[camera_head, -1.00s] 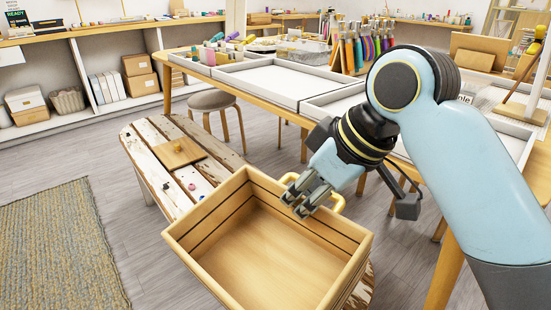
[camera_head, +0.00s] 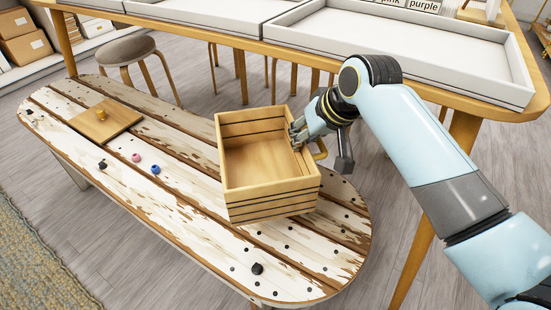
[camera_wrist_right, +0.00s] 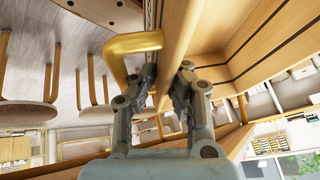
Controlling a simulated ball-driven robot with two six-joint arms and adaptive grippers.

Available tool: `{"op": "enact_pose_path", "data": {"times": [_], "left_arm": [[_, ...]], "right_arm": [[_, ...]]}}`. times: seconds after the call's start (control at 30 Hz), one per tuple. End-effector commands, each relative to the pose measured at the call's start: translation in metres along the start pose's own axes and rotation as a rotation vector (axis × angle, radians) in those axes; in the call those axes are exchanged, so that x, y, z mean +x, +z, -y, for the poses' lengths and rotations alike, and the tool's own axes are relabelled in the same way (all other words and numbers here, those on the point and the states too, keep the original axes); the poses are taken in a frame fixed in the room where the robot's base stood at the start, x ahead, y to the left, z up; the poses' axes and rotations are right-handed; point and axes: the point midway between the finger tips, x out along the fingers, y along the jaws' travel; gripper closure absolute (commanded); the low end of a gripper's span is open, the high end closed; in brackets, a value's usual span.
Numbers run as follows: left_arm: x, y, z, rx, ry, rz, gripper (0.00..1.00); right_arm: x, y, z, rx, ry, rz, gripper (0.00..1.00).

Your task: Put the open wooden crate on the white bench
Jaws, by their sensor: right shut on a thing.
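The open wooden crate (camera_head: 272,204) is at the right part of the white bench (camera_head: 185,222), with its open side up and its inside empty. It looks slightly tilted; I cannot tell whether its bottom touches the bench. My right gripper (camera_head: 298,134) is shut on the crate's right wall, beside its gold handle. In the right wrist view the two fingers (camera_wrist_right: 165,82) straddle the wall's rim, close to the gold handle (camera_wrist_right: 135,43). The bench top is planked, with worn white paint. My left gripper is not in view.
On the bench are a knobbed wooden board (camera_head: 105,122), a pink bead (camera_head: 136,157), a blue bead (camera_head: 155,169) and a dark piece (camera_head: 257,268) near the front edge. A table with white trays (camera_head: 400,48) stands behind; a stool (camera_head: 122,50) is at back left.

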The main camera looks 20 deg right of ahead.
Motion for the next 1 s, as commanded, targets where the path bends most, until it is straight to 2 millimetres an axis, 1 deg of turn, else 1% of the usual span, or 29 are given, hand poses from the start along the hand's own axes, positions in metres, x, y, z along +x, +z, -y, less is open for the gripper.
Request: {"op": "enact_pose_path", "data": {"times": [0.1,0.2,0.33,0.43,0.6,0.73,0.97,1.0], "left_arm": [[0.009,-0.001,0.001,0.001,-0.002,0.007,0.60],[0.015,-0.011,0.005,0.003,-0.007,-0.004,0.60],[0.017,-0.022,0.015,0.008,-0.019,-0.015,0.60],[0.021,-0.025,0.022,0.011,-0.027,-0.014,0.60],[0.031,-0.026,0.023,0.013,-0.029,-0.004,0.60],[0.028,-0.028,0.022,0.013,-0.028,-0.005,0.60],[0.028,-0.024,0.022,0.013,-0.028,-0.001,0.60],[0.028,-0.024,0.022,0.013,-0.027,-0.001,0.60]], "right_arm": [[0.019,0.012,-0.004,0.001,-0.001,0.004,1.00],[0.033,0.021,-0.007,0.000,-0.001,0.003,1.00],[0.043,0.026,-0.009,-0.001,-0.002,0.002,1.00],[0.053,0.033,-0.012,0.000,-0.002,0.003,1.00],[0.078,0.048,-0.018,0.000,-0.001,0.004,1.00],[0.079,0.048,-0.018,-0.001,-0.002,0.000,1.00],[0.079,0.048,-0.018,-0.001,-0.002,0.000,1.00],[0.080,0.049,-0.019,-0.002,0.000,0.004,0.89]]}}
